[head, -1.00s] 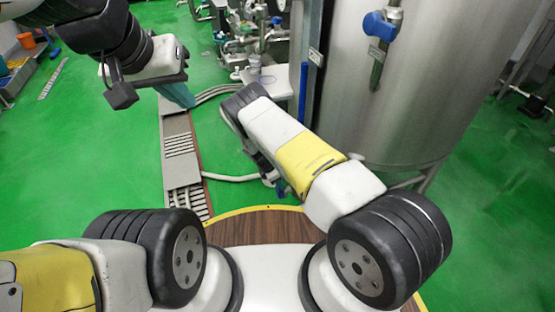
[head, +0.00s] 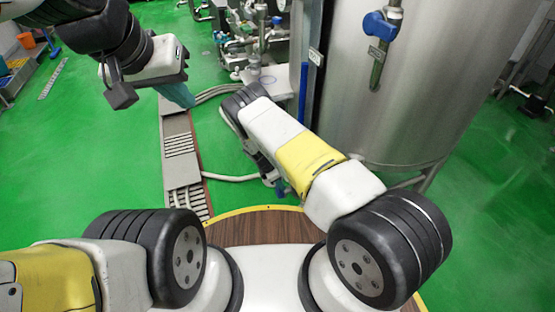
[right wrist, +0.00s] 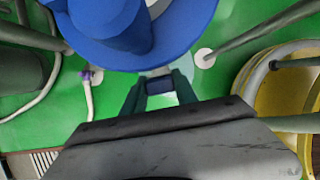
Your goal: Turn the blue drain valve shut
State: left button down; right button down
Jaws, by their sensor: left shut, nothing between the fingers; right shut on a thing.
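The blue drain valve (right wrist: 125,35) fills the upper middle of the right wrist view, very close to the camera. My right gripper (right wrist: 160,88) shows there with its teal fingers shut on a dark blue piece, which looks like the valve's handle. The exact handle angle is hard to read. In the head view my right arm's far end hides the right gripper and most of what is near it. My left gripper (head: 178,94) is shut and empty, in the air over the floor at upper left.
A large steel tank (head: 420,90) stands at the right, with another blue-handled valve (head: 380,25) on its front. A floor drain channel (head: 181,150) and a pale hose (head: 232,178) lie left of my right arm. Pipework (head: 245,35) stands at the back. Green floor is open at left.

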jog(key=shift+s, duration=0.1)
jog(key=shift+s+d+f+t+y, duration=0.15)
jog(key=shift+s+t+y, duration=0.1)
jog(key=shift+s+t, duration=0.35)
jog(key=shift+s+d+t+y, duration=0.15)
jog(key=shift+s+t+y, duration=0.2)
jog(key=shift+t, duration=0.45)
jog(key=shift+s+d+f+m+t+y, duration=0.15)
jog(key=shift+s+m+t, duration=0.15)
jog(key=shift+t, duration=0.3)
jog(key=shift+s+d+f+m+t+y, duration=0.1)
jog(key=shift+s+f+m+t, duration=0.1)
jog(key=shift+s+t, duration=0.3)
jog(key=shift+s+d+f+m+t+y, duration=0.1)
jog(key=shift+s+f+m+t, duration=0.1)
jog(key=shift+t, duration=0.5)
jog(key=c, duration=1)
grip_release()
jog(key=shift+o, duration=0.2)
jog(key=shift+s+r, duration=0.1)
jog(key=v, duration=0.7)
jog(key=shift+s+r, duration=0.2)
